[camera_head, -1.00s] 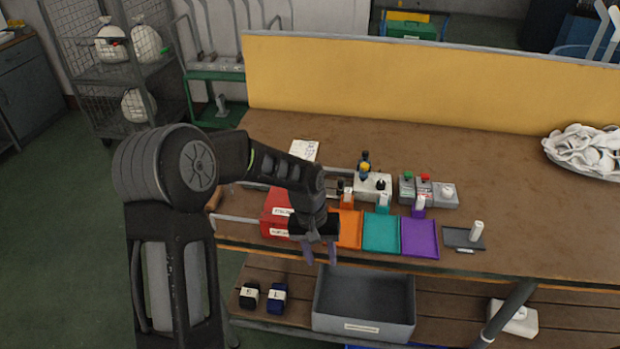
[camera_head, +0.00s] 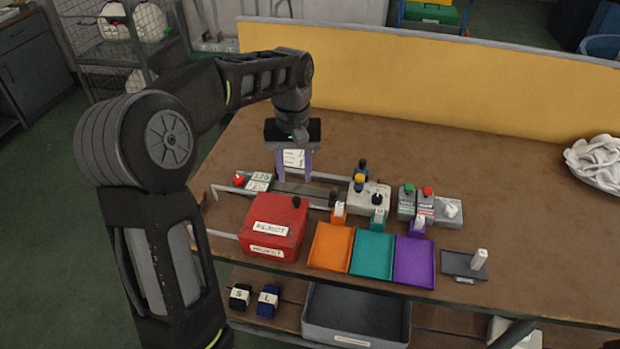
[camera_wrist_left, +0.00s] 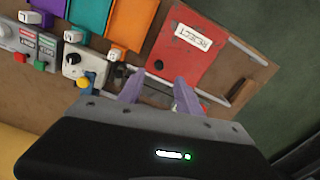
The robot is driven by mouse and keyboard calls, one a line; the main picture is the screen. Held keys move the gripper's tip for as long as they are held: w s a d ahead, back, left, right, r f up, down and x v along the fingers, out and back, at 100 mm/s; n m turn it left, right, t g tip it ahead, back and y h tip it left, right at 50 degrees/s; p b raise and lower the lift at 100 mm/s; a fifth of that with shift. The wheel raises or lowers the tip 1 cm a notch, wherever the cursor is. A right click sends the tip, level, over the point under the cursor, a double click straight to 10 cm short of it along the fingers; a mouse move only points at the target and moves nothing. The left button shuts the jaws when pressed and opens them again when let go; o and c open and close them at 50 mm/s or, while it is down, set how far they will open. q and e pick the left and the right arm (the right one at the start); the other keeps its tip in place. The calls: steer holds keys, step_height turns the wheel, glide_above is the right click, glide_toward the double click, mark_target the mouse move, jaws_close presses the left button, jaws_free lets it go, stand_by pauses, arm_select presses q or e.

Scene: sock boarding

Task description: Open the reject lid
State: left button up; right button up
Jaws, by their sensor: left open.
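The red reject box (camera_head: 272,226) stands at the left front of the bench, its lid shut. The lid has a white REJECT label and a small black knob (camera_head: 296,200) near its back right corner. The box also shows in the left wrist view (camera_wrist_left: 178,62). My left gripper (camera_head: 295,178) is open and empty, pointing down above the bench behind the box, apart from it. In the left wrist view its two purple fingers (camera_wrist_left: 158,84) are spread, with the box beyond them. My right gripper is not in view.
Orange (camera_head: 331,247), teal (camera_head: 372,254) and purple (camera_head: 414,262) trays lie right of the box. Behind them are a control block (camera_head: 369,199) with knobs and green and red button boxes (camera_head: 416,203). A metal rail runs behind the box. The bench's back centre is clear.

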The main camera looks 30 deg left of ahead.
mark_target(297, 199)
arm_select(q)
steer(key=shift+w, duration=0.3)
steer(key=shift+s+r, duration=0.1)
steer(key=shift+s, duration=0.2)
steer(key=shift+w+f, duration=0.15)
steer(key=shift+f, duration=0.2)
steer(key=shift+f+p, duration=0.4)
steer(key=shift+f, duration=3.2)
steer(key=shift+c, duration=0.4)
jaws_close()
